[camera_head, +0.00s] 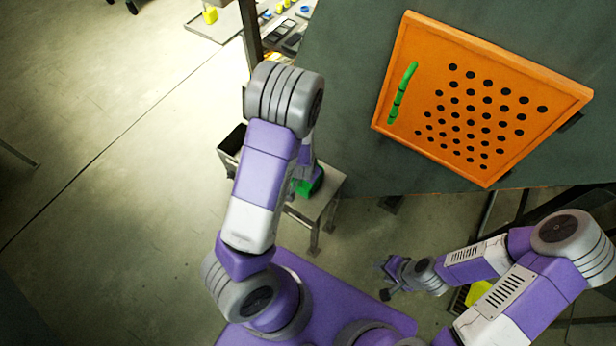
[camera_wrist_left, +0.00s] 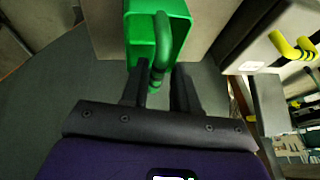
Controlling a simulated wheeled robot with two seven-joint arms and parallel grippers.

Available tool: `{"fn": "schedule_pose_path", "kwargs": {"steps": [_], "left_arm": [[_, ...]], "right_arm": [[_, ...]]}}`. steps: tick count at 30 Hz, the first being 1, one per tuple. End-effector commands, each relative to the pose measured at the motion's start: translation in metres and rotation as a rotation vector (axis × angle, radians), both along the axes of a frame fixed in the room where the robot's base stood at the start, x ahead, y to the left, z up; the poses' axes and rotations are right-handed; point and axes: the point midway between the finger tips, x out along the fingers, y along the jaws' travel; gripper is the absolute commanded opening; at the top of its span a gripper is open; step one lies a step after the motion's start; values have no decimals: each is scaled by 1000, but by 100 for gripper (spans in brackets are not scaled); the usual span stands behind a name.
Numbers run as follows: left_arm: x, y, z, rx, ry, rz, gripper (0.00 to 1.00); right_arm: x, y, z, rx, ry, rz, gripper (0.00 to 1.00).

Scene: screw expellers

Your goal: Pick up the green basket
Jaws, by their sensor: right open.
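The green basket (camera_wrist_left: 140,28) is at the top of the left wrist view, with its arched handle towards me. In the head view the basket (camera_head: 313,184) shows partly behind my left arm, at the small metal stand. My left gripper (camera_wrist_left: 160,86) is at the handle, one finger to each side of its near part. The fingers are apart, and a gap shows by the right finger. In the head view my left arm hides this gripper. My right gripper (camera_head: 384,279) is open and empty, low in the middle right, well away from the basket.
The metal stand (camera_head: 331,187) carries a dark bin (camera_head: 232,143) at its left. An orange panel with dark holes and a green handle (camera_head: 480,100) lies at upper right. A yellow handle (camera_wrist_left: 292,46) shows right of the basket. The floor at left is clear.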

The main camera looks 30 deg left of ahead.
Motion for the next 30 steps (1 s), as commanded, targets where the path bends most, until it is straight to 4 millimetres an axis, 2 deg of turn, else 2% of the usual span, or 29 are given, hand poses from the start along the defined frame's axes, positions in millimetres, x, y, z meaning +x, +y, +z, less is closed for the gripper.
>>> {"fn": "schedule_pose_path", "kwargs": {"steps": [3,8,14,20,21,30], "left_arm": [[7,2,-22,0,2,1,29],[15,5,-39,0,2,1,29],[16,5,-38,-1,1,1,29],[16,5,-37,-1,1,1,2],[16,5,-37,-1,1,1,0],[16,5,-36,-1,0,1,0]], "right_arm": [[0,0,-13,0,-1,0,43],[0,0,-20,0,-1,0,43],[0,0,-19,0,-1,0,43],[1,0,-19,0,-1,0,43],[1,0,-19,0,-1,0,43],[1,0,-18,0,-1,0,43]]}}
